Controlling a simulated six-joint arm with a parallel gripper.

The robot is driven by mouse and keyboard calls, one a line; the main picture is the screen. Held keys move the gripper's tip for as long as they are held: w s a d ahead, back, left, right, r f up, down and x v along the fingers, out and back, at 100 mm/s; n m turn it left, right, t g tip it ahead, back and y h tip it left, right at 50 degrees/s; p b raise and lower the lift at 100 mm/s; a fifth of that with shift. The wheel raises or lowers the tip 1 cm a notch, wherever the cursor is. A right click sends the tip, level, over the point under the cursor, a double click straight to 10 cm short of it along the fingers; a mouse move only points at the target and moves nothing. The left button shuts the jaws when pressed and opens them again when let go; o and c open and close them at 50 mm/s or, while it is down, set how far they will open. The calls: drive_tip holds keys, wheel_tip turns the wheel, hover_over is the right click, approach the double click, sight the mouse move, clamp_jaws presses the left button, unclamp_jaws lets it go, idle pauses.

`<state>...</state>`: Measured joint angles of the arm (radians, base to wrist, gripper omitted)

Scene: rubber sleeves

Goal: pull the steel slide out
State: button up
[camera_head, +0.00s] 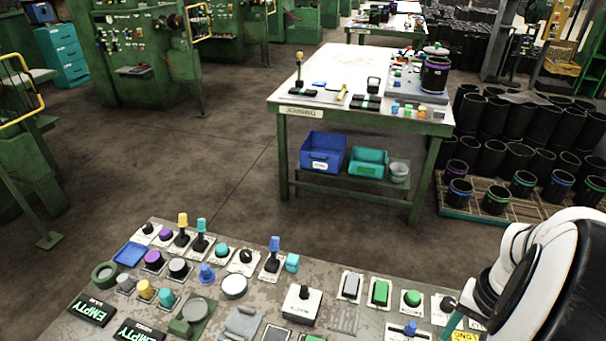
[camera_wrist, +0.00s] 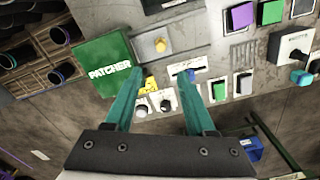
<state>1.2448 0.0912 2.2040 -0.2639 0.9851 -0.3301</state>
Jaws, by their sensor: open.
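My gripper (camera_wrist: 158,72) shows in the wrist view with its two teal fingers apart and nothing between them. Past the fingertips, a grey metal plate with a yellow knob (camera_wrist: 161,45) lies on the panel; it looks like the steel slide (camera_wrist: 178,34), though I cannot be sure. The fingers appear short of the knob, and I cannot tell their height above the panel. In the head view my white arm covers the right end of the panel, and only a bit of teal finger shows there. The steel slide is not visible in that view.
A green PATCHER box (camera_wrist: 103,65) stands left of the plate. A blue-knobbed slider (camera_wrist: 190,75) and small knobs lie near the right finger. The control panel (camera_head: 215,265) is crowded with buttons and levers. A worktable (camera_head: 330,103) stands beyond, across open floor.

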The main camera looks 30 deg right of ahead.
wheel_tip(320, 180, down, 15)
drive_tip(key=shift+a+f, duration=0.1)
clamp_jaws()
idle(1.4)
